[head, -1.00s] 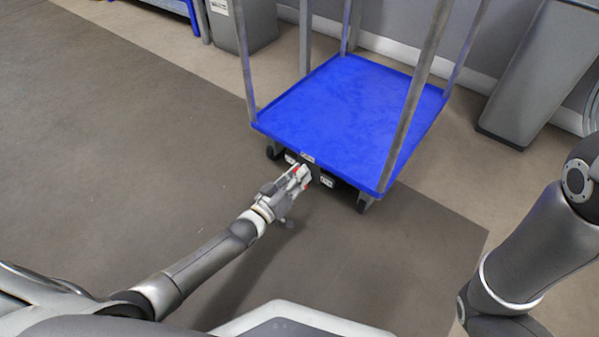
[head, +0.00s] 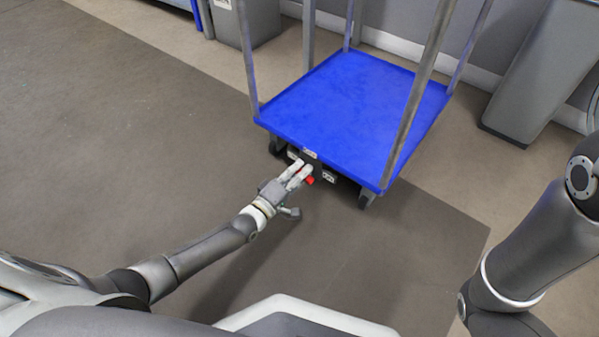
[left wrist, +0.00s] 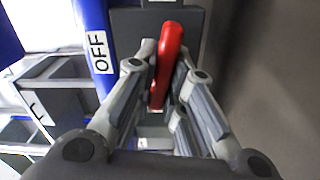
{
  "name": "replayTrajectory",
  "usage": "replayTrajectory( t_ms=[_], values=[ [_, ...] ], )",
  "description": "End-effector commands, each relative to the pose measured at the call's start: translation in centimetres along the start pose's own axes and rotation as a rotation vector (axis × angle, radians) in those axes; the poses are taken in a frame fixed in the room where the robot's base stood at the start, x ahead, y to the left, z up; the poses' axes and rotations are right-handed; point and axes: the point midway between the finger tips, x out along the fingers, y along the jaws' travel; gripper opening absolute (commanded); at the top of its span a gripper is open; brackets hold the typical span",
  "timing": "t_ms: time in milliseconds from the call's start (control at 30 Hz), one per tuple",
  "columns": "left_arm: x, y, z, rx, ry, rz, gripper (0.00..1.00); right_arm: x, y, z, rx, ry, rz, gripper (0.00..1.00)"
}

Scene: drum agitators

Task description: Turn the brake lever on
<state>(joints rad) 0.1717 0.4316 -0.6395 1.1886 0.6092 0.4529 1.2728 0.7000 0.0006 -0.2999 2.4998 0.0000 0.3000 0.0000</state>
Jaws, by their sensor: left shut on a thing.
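The red brake lever (head: 310,181) is at the near edge of the blue cart (head: 350,105), low under its deck. It also shows large in the left wrist view (left wrist: 170,55), in front of a dark grey mount. My left gripper (head: 303,170) reaches it from the lower left. In the left wrist view, the gripper's fingers (left wrist: 164,62) lie on both sides of the lever and are shut on it. A white OFF label (left wrist: 101,53) is left of the lever in that view. My right gripper is out of view.
The cart has tall grey posts (head: 418,90) at its corners and casters (head: 366,199) below. A grey bin (head: 246,22) stands behind it, and a grey slanted cabinet (head: 538,80) stands to the right. The floor left of the cart is clear.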

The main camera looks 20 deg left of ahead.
Motion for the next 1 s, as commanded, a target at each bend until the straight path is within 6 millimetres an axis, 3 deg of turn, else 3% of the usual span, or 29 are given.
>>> replayTrajectory(
  t_ms=[400, 967, 1000],
  values=[
    [-0.05, -0.36, -0.02, -0.19, 0.0, -0.003, 0.0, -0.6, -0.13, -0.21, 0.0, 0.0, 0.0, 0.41],
    [-0.05, -0.35, -0.01, -0.22, 0.001, -0.003, 0.0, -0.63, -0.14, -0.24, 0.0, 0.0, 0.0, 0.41],
    [-0.05, -0.35, -0.01, -0.22, 0.001, -0.003, 0.17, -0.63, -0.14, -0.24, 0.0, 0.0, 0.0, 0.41]
  ],
)
